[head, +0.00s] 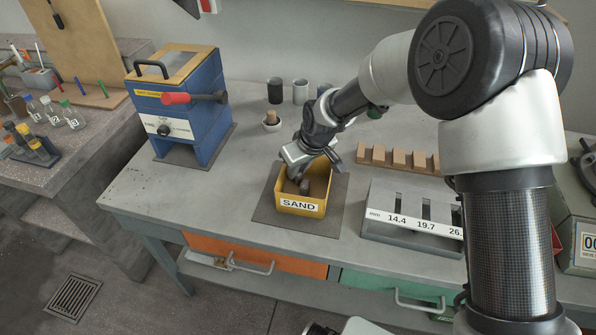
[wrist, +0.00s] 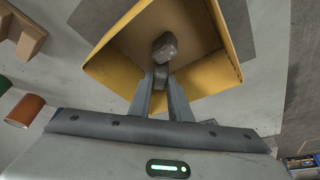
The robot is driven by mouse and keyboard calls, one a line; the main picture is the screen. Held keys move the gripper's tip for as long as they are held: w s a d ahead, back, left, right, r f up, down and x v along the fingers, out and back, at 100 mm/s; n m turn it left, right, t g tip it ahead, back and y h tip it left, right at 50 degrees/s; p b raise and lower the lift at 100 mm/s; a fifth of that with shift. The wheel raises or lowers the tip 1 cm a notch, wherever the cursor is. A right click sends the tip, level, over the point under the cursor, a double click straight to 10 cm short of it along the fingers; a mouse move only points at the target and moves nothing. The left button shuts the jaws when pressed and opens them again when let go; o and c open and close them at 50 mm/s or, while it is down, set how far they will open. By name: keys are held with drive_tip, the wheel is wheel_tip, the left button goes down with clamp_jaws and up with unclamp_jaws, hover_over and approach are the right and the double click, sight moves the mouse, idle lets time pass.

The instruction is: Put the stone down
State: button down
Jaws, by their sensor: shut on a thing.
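A grey stone (wrist: 164,46) shows at the tips of my gripper (wrist: 161,72) in the wrist view. The fingers are close together and shut on it. In the head view my gripper (head: 306,172) reaches down into a yellow bin (head: 300,207) labelled SAND, and a grey stone (head: 304,185) shows inside its walls. The bin's brown inside and yellow walls (wrist: 112,68) surround the stone in the wrist view. Whether the stone touches the sand, I cannot tell. The fingers hide part of it.
The bin stands on a dark mat (head: 265,213). To its right is a grey slotted gauge (head: 412,215) marked with numbers. Behind stand a row of wooden blocks (head: 398,160) and several cups (head: 300,91). A blue machine (head: 180,105) stands left. The bench's front left is clear.

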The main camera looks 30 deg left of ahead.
drive_tip(key=shift+f, duration=0.35)
drive_tip(key=shift+f, duration=0.1)
drive_tip(key=shift+f, duration=0.15)
drive_tip(key=c, duration=1.9)
unclamp_jaws()
drive_tip(key=shift+d+r, duration=0.1)
drive_tip(key=shift+r, duration=0.55)
drive_tip(key=p+v, duration=0.1)
drive_tip(key=v, duration=1)
drive_tip(key=shift+d+r, duration=0.1)
